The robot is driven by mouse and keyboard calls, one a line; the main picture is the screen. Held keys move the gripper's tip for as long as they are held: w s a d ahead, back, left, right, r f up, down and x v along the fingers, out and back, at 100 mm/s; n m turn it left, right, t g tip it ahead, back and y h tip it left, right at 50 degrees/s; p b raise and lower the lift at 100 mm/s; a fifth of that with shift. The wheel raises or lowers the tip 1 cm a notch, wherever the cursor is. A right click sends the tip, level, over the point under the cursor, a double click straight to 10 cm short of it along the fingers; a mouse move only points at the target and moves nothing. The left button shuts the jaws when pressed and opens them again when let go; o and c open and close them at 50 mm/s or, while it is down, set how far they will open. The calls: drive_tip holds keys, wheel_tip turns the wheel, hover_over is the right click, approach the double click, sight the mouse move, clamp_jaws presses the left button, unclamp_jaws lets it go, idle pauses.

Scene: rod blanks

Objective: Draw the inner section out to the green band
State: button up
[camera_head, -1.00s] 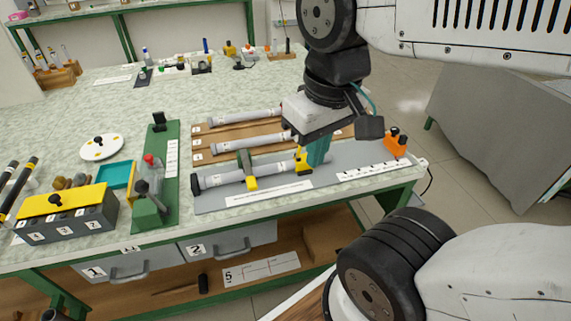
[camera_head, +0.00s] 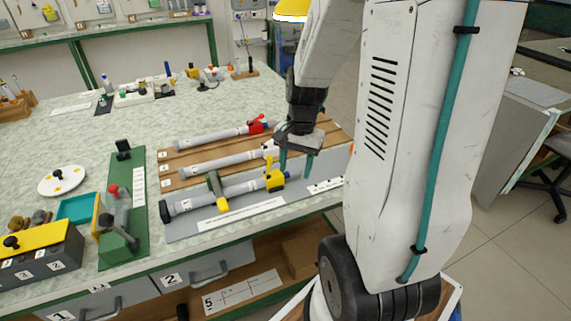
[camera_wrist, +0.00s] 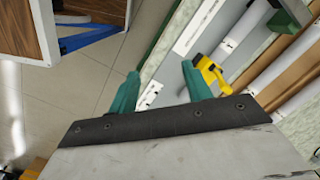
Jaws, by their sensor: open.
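The front telescoping rod (camera_head: 235,189) lies on a grey mat (camera_head: 187,229), its black end cap at the left. A green holder with a yellow knob (camera_head: 216,188) sits across its middle. A yellow collar with a lever (camera_head: 274,181) is on its right end; the collar also shows in the wrist view (camera_wrist: 207,73). My gripper (camera_head: 295,172) is open just right of the collar, fingers pointing down. In the wrist view its teal fingers (camera_wrist: 160,72) are apart with nothing between them, and the collar is beside the right finger. I cannot make out the inner section or a green band.
Two more rods lie behind on brown boards, one with a white collar (camera_head: 270,149), one with a red collar (camera_head: 258,125). A green fixture (camera_head: 124,205) stands left, beside a teal tray (camera_head: 78,208) and a yellow-topped block (camera_head: 35,243).

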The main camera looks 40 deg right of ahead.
drive_tip(key=w+d+f+m+t, duration=0.1)
drive_tip(key=w+d+f+m, duration=0.2)
drive_tip(key=d+f+m, duration=0.15)
drive_tip(key=m+t+h, duration=0.2)
drive_tip(key=m, duration=0.3)
approach(297, 169)
drive_tip(key=f, duration=0.2)
drive_tip(key=shift+n, duration=0.25)
drive_tip(key=x, duration=0.7)
drive_tip(key=shift+w+f, duration=0.25)
drive_tip(key=shift+w, duration=0.05)
